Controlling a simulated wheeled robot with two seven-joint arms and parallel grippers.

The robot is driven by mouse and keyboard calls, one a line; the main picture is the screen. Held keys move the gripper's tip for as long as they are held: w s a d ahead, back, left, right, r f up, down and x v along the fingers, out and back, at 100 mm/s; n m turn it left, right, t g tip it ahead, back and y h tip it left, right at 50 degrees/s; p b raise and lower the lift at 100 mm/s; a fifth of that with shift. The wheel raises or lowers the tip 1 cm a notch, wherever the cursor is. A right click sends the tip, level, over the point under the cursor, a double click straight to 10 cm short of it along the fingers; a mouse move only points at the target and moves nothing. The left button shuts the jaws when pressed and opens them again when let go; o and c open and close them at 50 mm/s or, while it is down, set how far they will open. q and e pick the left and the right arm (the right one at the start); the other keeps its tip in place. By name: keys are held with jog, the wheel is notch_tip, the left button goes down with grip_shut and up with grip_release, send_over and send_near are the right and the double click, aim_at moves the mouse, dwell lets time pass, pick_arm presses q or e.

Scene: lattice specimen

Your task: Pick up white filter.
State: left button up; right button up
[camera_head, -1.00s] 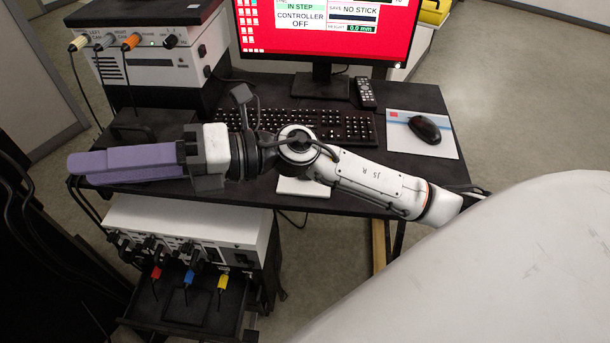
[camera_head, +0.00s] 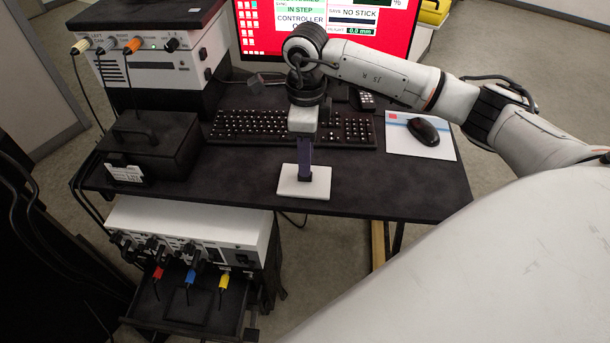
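A flat white rectangular piece (camera_head: 302,187), which I take to be the white filter, lies on the black desk near its front edge. My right gripper (camera_head: 304,176) points down at it. Its purple fingers are seen nearly edge-on, with their tips over the middle of the white piece. I cannot tell whether the tips touch it, or whether the fingers are apart or together. My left gripper is out of view.
A black keyboard (camera_head: 245,126) lies behind the white piece, with a mouse (camera_head: 423,131) on a pad to the right. A black lidded box (camera_head: 150,145) stands at left. A red-screened monitor (camera_head: 260,35) stands behind. The desk (camera_head: 390,185) is clear right of the piece.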

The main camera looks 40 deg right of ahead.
jog(key=f, duration=0.3)
jog(key=f+p, duration=0.1)
jog(key=f, duration=0.1)
jog(key=shift+w+d+f, duration=0.1)
jog(key=shift+w+f, duration=0.25)
jog(key=shift+c, duration=0.4)
grip_shut()
